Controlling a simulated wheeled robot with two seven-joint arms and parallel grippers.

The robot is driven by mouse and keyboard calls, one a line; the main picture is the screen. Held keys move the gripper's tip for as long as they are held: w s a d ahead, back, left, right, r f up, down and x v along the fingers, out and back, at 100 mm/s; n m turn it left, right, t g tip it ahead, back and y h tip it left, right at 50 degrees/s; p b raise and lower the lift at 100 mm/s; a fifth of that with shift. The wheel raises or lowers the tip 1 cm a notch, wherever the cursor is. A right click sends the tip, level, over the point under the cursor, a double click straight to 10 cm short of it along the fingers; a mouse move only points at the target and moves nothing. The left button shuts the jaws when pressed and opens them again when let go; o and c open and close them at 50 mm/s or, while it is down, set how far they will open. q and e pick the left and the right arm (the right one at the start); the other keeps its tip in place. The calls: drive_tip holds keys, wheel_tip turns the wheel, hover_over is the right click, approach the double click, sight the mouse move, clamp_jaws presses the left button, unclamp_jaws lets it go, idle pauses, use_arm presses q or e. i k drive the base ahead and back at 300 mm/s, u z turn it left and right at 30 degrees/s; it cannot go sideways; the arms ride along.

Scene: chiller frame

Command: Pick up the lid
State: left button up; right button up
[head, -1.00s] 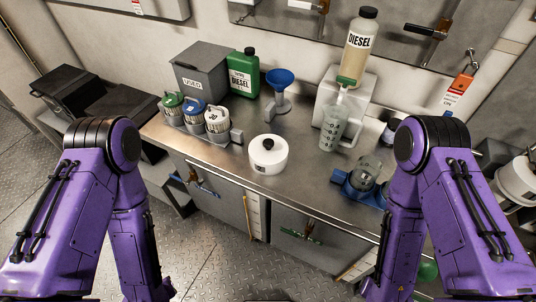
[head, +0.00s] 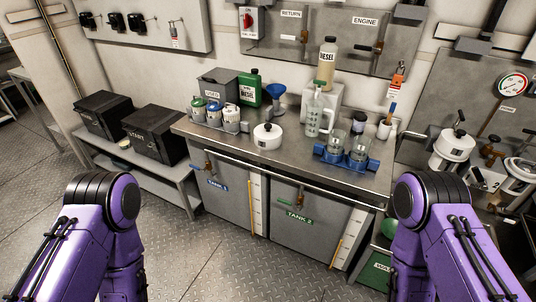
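A round white lid-like piece with a black knob (head: 267,130) sits on the steel counter (head: 290,160), near its front edge; I cannot tell whether it is a loose lid or a lidded pot. A second white round vessel with a black-knobbed top (head: 453,147) is at the right by the wall panel. My purple arms show at the lower left and lower right, well in front of the counter. Both grippers are below the picture, so their state is hidden.
On the counter are a filter rack (head: 215,118), a grey USED bin (head: 218,85), a green diesel can (head: 250,90), a blue funnel (head: 277,92), a measuring jug (head: 316,118) and a blue base with glass cups (head: 346,155). Black boxes (head: 153,135) stand left. The floor ahead is clear.

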sight(267, 136)
drive_tip(key=z, duration=0.35)
drive_tip(key=i, duration=0.6)
drive_tip(key=z, duration=0.35)
